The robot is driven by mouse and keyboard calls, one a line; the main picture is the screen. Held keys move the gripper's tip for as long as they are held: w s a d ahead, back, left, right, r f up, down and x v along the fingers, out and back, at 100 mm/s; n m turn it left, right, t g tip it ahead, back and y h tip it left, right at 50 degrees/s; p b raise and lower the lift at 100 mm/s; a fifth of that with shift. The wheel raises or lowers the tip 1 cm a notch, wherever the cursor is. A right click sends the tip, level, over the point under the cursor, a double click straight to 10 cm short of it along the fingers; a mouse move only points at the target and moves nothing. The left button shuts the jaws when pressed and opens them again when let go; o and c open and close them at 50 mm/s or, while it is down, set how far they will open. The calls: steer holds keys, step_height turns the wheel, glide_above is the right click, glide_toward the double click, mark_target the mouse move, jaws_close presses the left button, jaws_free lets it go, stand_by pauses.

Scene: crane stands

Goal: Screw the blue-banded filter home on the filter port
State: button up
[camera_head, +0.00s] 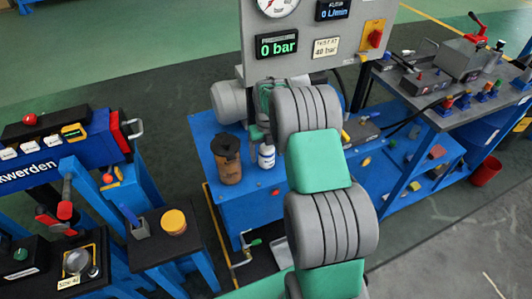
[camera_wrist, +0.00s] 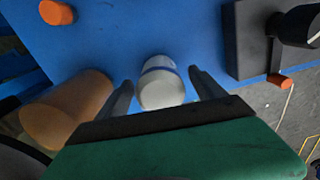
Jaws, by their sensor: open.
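The blue-banded filter (camera_head: 266,158) is a small white cylinder with a blue band, upright on the blue bench in the head view. In the wrist view the filter (camera_wrist: 161,90) shows between the two dark fingers of my gripper (camera_wrist: 163,86). The fingers are open, one on each side of it, with visible gaps. In the head view my gripper (camera_head: 260,130) is just above the filter, partly hidden by my arm. I cannot make out the filter port in either view.
A brown container with a dark top (camera_head: 228,165) stands close left of the filter, and also left of my gripper in the wrist view (camera_wrist: 65,110). A gauge panel (camera_head: 320,45) rises behind. In the wrist view a black block (camera_wrist: 255,45) is at right.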

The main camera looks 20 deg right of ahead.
steer(key=shift+c, duration=0.2)
steer(key=shift+c, duration=0.7)
